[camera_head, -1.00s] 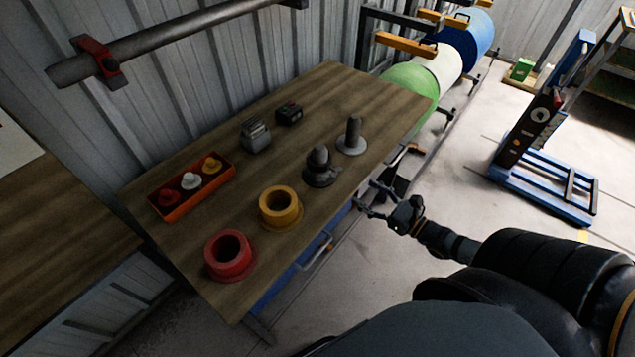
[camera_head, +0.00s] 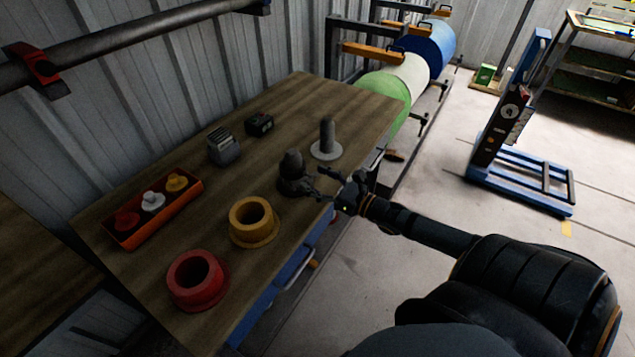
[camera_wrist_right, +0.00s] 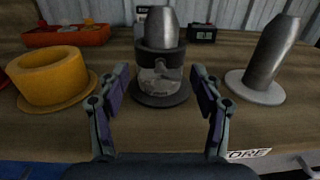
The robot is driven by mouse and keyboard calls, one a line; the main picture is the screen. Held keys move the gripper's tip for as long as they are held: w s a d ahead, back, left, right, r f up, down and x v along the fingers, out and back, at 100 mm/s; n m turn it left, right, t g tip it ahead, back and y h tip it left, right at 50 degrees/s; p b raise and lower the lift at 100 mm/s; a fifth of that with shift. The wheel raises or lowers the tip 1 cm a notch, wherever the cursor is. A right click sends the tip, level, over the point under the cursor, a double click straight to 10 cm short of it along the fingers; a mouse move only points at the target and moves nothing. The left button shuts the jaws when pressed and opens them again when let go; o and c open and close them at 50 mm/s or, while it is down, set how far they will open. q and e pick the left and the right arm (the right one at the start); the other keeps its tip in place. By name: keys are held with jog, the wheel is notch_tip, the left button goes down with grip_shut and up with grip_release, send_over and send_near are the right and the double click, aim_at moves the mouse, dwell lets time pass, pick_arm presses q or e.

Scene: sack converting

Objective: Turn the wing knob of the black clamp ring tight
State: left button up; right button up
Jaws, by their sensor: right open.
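The black clamp ring (camera_wrist_right: 148,60) sits around a grey round-topped post on a dark round base, upright on the wooden bench; in the head view the ring (camera_head: 287,186) is small and dark. A greyish part on the ring's front (camera_wrist_right: 160,77), facing my gripper, seems to be the wing knob; its wings are hard to make out. My right gripper (camera_head: 321,183) is open and empty at the bench's front edge, just right of the ring. In the right wrist view its fingers (camera_wrist_right: 160,80) stand left and right of the knob, with gaps visible. My left gripper is not in view.
A yellow flanged collar (camera_head: 252,222) and a red one (camera_head: 197,280) stand nearer on the bench (camera_head: 225,190). A grey peg on a flange (camera_head: 326,140) stands beyond the ring. An orange tray (camera_head: 152,213) with coloured knobs and two small devices lie toward the wall.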

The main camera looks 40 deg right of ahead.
jog(key=c, duration=1.2)
jog(key=shift+o, duration=0.2)
jog(key=shift+m, duration=0.3)
